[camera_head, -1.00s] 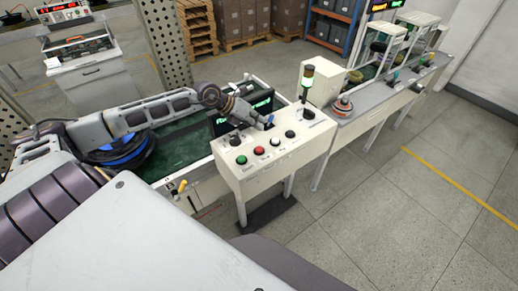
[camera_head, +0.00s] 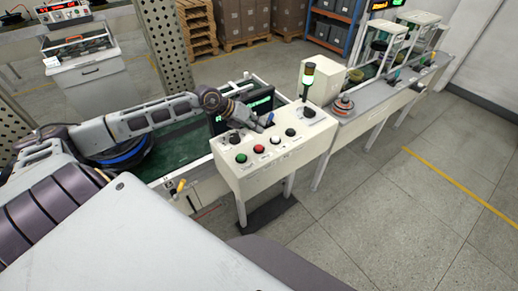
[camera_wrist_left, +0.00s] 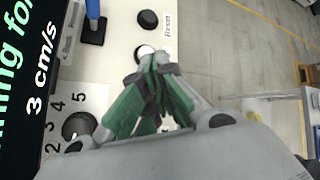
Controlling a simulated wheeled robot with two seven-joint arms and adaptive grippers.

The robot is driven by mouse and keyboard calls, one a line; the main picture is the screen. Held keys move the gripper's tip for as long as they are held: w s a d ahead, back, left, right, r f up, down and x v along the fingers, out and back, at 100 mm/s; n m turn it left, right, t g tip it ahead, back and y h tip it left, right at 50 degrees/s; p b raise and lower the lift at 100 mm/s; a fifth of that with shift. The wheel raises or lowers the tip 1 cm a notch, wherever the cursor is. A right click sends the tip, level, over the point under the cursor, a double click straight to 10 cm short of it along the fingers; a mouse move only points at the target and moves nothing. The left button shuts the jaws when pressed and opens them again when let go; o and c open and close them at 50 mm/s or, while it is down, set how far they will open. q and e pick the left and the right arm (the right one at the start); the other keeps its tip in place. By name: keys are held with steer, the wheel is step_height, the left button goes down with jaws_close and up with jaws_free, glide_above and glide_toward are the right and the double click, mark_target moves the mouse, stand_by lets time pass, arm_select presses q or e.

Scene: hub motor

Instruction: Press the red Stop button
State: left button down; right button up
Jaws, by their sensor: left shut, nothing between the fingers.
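The red Stop button (camera_head: 259,149) sits on the sloped white control panel (camera_head: 280,160), between a green button (camera_head: 241,158) and a white button (camera_head: 275,140). My left gripper (camera_head: 261,129) is shut and empty over the panel, just behind the button row as seen from the head. In the left wrist view its closed green fingertips (camera_wrist_left: 153,62) are beside the white button (camera_wrist_left: 144,52) and partly cover it. The red button is hidden there behind the fingers. I cannot tell whether the fingertips touch the panel. My right gripper is not in view.
A black button (camera_wrist_left: 148,18), a blue-handled switch (camera_wrist_left: 95,25) and a dial knob (camera_wrist_left: 78,124) are also on the panel. A dark display (camera_wrist_left: 25,65) stands behind it. A signal tower (camera_head: 307,80) shows green. Open floor lies to the right.

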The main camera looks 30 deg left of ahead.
mark_target(258, 145)
arm_select(q)
steer(key=shift+f+b, duration=1.8)
steer(key=shift+f, duration=1.2)
steer(key=shift+f+b, duration=0.6)
steer(key=shift+f, duration=0.4)
stand_by(0.8)
steer(key=shift+r, duration=0.15)
steer(key=shift+r+p, duration=0.75)
steer(key=shift+r, duration=0.15)
steer(key=shift+r, duration=0.15)
steer(key=shift+r+p, duration=1.7)
steer(key=shift+r, duration=0.7)
steer(key=shift+s+a+f, duration=0.1)
